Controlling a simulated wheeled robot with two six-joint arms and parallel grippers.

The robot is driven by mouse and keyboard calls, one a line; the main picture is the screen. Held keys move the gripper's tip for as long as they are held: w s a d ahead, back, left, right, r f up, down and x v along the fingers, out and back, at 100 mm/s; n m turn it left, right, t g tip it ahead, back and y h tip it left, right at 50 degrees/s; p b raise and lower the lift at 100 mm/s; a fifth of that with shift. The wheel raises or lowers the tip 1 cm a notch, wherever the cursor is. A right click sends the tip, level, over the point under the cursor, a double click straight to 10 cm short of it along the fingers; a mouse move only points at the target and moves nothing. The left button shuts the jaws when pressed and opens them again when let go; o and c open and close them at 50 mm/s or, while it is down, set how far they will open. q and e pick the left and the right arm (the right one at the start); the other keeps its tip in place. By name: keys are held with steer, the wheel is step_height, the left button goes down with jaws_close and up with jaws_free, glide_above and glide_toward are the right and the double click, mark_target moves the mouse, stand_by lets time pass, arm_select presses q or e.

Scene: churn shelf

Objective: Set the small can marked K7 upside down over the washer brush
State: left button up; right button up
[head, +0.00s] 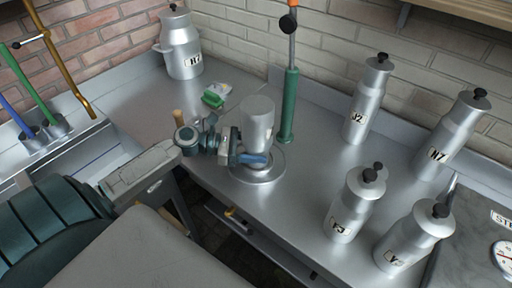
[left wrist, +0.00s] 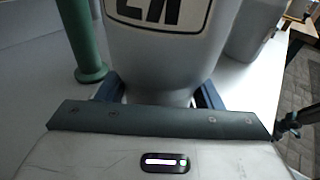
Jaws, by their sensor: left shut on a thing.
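The small can (head: 257,118) is upside down, its closed end up, above a round metal washer base (head: 268,175) on the steel counter. In the left wrist view the can (left wrist: 155,50) fills the upper middle, its black-framed label inverted and cut off by the top edge. My left gripper (head: 248,158) is shut on the can's lower, narrow part; its blue fingers flank the can in the left wrist view. The washer brush is hidden by the can and gripper. I cannot tell whether the can rests on the base. My right gripper is out of view.
A green post (head: 289,105) stands close behind the can. Lidded cans marked Y3 (head: 345,212), N7 (head: 437,155) and others stand to the right; another large can (head: 182,45) is at back left. A green-and-white item (head: 216,95) lies behind my wrist. Brick walls bound the counter.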

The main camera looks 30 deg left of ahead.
arm_select(q)
steer(key=shift+f, duration=0.25)
steer(key=o, duration=1.4)
steer(key=shift+c, duration=0.2)
